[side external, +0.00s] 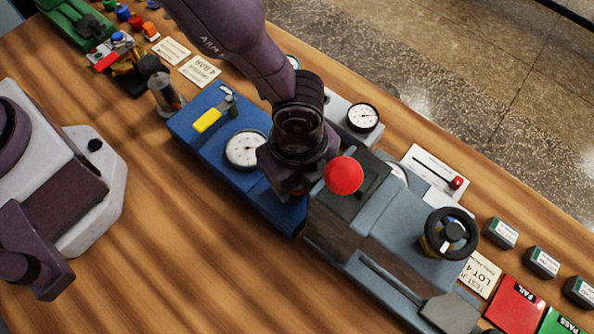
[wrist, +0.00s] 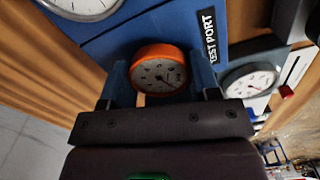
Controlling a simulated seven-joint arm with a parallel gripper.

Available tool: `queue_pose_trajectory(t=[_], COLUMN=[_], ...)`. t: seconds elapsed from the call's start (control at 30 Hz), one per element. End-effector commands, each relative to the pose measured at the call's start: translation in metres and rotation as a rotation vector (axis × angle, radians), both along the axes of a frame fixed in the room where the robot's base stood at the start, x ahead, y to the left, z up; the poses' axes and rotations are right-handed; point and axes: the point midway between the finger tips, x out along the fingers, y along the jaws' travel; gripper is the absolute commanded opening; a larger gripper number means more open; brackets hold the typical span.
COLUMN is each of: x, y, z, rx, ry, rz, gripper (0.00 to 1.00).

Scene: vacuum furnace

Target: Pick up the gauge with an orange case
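The gauge with an orange case (wrist: 158,70) shows in the wrist view, its round dial facing the camera. It is at the blue panel, beside the "TEST PORT" label (wrist: 209,36). My gripper (wrist: 162,84) is open, with one finger on each side of the gauge; whether either finger touches it is unclear. In the side view my gripper (side external: 290,187) is low over the right end of the blue unit (side external: 212,122) and hides the orange gauge.
A white dial gauge (side external: 245,149) and a yellow-handled lever (side external: 208,120) sit on the blue unit. A grey machine with a red knob (side external: 343,175) and black handwheel (side external: 451,234) stands close right of my gripper. Another gauge (side external: 362,117) is behind. The front table is clear.

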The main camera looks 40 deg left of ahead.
Motion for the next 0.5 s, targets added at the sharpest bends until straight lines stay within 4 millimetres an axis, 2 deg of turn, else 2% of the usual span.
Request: queue_pose_trajectory(t=[0.03,0.1,0.33,0.5], x=[0.0001,0.0002,0.0003,0.0006], y=[0.0000,-0.0001,-0.0002,-0.0006], z=[0.0001,0.0003,0.0010,0.0097], rx=[0.000,0.000,-0.001,-0.002], ry=[0.000,-0.001,-0.001,-0.001], rz=[0.000,0.000,0.000,0.000], gripper=[0.36,0.26,0.26,0.26])
